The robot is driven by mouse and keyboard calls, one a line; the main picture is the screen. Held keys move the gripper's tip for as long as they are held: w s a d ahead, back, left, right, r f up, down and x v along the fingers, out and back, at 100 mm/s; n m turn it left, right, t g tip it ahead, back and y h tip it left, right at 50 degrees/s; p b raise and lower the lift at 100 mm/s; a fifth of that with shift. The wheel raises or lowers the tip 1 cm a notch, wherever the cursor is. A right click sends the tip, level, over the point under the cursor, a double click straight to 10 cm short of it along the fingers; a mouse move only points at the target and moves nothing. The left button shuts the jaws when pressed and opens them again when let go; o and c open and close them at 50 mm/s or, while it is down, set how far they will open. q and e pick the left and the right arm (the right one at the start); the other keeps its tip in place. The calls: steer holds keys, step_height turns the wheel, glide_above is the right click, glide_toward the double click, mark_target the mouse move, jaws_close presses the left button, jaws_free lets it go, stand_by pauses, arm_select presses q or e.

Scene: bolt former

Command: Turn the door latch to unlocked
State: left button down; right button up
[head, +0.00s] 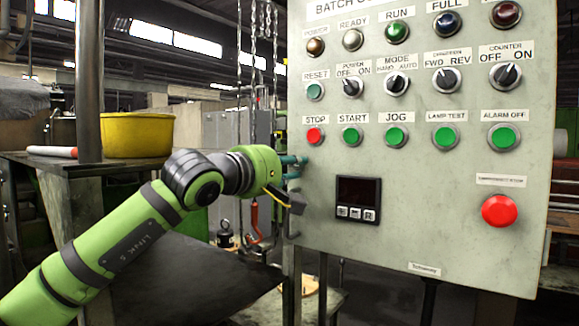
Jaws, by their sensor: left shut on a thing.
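The grey control cabinet door (420,230) fills the right of the head view, facing me and carrying buttons and switches. My left arm reaches in from the lower left. My right gripper is not in view.
A red emergency button (499,211) and a small dark display (358,198) are on the door. Chains (253,60) and a red hook (254,220) hang behind my left wrist. A yellow tub (137,134) stands on a bench at the left.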

arm_select(q)
steer(key=shift+d, duration=0.15)
steer(key=c, duration=1.1)
jaws_free()
steer(key=shift+s, duration=0.1)
steer(key=shift+s+a, duration=0.15)
steer(key=shift+a, duration=0.1)
steer(key=v, duration=1.1)
steer(key=shift+s, duration=0.3)
